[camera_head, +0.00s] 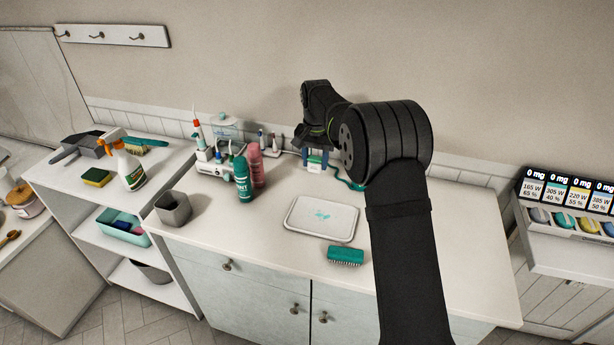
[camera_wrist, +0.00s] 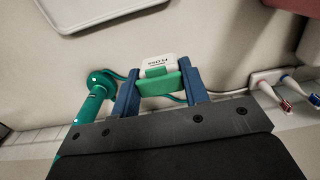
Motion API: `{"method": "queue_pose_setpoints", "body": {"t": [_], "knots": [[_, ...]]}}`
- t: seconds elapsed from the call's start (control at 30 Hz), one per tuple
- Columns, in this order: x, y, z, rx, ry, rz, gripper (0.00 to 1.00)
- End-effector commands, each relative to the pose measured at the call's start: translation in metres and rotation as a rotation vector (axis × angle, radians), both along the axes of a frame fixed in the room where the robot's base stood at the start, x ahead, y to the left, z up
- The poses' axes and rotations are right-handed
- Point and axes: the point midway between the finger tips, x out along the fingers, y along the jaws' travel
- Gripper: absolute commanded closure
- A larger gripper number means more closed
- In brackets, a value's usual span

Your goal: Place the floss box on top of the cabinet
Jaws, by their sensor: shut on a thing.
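The floss box (camera_wrist: 158,67) is a small white box with a green part and dark lettering, seen in the wrist view. My gripper (camera_wrist: 160,88) has its two blue fingers closed on either side of it. In the head view my gripper (camera_head: 316,160) is over the back of the white cabinet top (camera_head: 270,225), partly behind my arm. The floss box is small and mostly hidden there. I cannot tell whether it touches the surface. The cabinet has pale fronts with round knobs.
A white tray (camera_head: 320,218) and a teal brush (camera_head: 345,256) lie in front of my gripper. A teal bottle (camera_head: 243,180) and a pink can (camera_head: 254,165) stand left. A green corded device (camera_wrist: 95,95) and toothbrushes (camera_wrist: 270,90) are near my gripper.

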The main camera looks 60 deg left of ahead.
Motion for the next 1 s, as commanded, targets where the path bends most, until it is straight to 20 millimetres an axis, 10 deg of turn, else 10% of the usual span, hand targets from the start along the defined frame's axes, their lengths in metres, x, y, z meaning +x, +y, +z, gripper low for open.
{"method": "queue_pose_setpoints", "body": {"t": [0.97, 1.0], "knots": [[-0.022, 0.024, -0.063, 0.000, 0.000, 0.000, 0.81], [-0.022, 0.024, -0.063, 0.000, 0.000, 0.000, 0.57]]}}
